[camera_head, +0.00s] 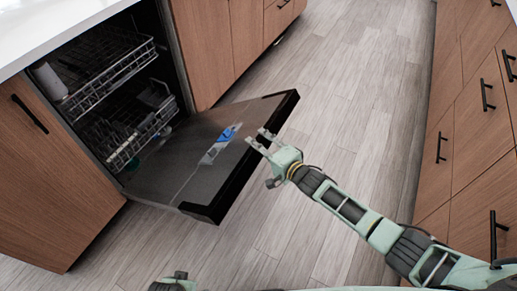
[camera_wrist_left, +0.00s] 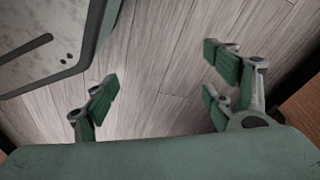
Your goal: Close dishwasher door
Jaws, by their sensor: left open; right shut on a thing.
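The dishwasher door (camera_head: 190,150) is dark and hangs open, folded down from the dishwasher (camera_head: 160,50) with its inner face up. A blue and white detail shows on that face. My right gripper (camera_head: 259,139) reaches in from the right and is shut on the door's black outer edge. Its exact hold on the edge is too small to see clearly. My left gripper (camera_wrist_left: 160,75) is open and empty in the left wrist view, with floor showing between its fingers.
Two wire racks, an upper rack (camera_head: 105,80) and a lower rack (camera_head: 135,130), show in the dishwasher with dishes. Wooden cabinets (camera_head: 50,180) flank it, and drawers (camera_head: 480,90) line the right side. The wood floor (camera_head: 345,70) between is clear.

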